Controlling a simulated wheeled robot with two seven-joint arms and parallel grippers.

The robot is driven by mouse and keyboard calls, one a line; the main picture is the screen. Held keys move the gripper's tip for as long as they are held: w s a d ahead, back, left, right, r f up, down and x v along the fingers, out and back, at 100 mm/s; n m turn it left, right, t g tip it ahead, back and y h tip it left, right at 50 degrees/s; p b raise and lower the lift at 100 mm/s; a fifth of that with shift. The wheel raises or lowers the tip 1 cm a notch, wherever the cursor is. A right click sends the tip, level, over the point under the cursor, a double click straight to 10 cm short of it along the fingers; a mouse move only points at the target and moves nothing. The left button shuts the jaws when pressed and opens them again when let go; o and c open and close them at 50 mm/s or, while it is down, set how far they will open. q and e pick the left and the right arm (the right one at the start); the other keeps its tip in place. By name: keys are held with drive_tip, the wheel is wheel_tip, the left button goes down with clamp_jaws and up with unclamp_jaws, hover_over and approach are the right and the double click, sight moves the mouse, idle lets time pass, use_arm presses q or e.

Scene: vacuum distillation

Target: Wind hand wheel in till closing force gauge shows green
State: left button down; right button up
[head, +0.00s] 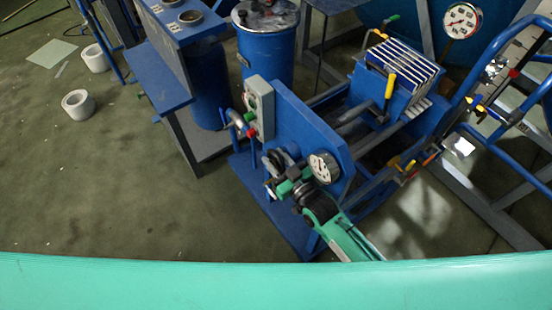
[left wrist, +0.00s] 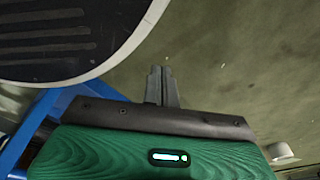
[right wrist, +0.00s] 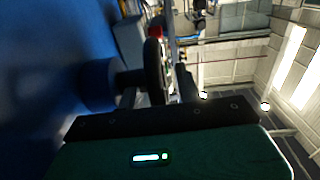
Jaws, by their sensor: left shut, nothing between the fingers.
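The blue press has an end plate (head: 300,135) with a dark hand wheel (head: 276,160), partly hidden behind my right gripper (head: 284,186). In the right wrist view the wheel (right wrist: 155,70) stands nearly edge-on between the spread fingers of my right gripper (right wrist: 157,88); a gap shows beside the rim. A white-faced round gauge (head: 323,167) sits at the end plate beside the wheel; its needle and colours are too small to read. My left gripper (left wrist: 161,88) is shut and empty over the floor, outside the head view.
A grey control box (head: 260,108) with buttons is fixed to the press's left side. A plate stack (head: 402,68) and another gauge (head: 461,20) are farther back. Blue tube rails (head: 500,60) run at right.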

clamp_jaws()
use_arm(q)
drive_tip(key=shift+w, duration=0.1)
use_arm(e)
drive_tip(key=t+b, duration=0.1)
drive_tip(key=b, duration=0.1)
drive_tip(key=shift+f+y+b, duration=0.1)
drive_tip(key=shift+y+b, duration=0.25)
drive_tip(key=shift+y, duration=0.05)
use_arm(q)
drive_tip(key=w+d+r, duration=0.2)
drive_tip(key=w+r, duration=0.3)
drive_tip(key=r, duration=0.2)
drive_tip(key=shift+r, duration=0.15)
use_arm(e)
unclamp_jaws()
drive_tip(key=shift+s, duration=0.1)
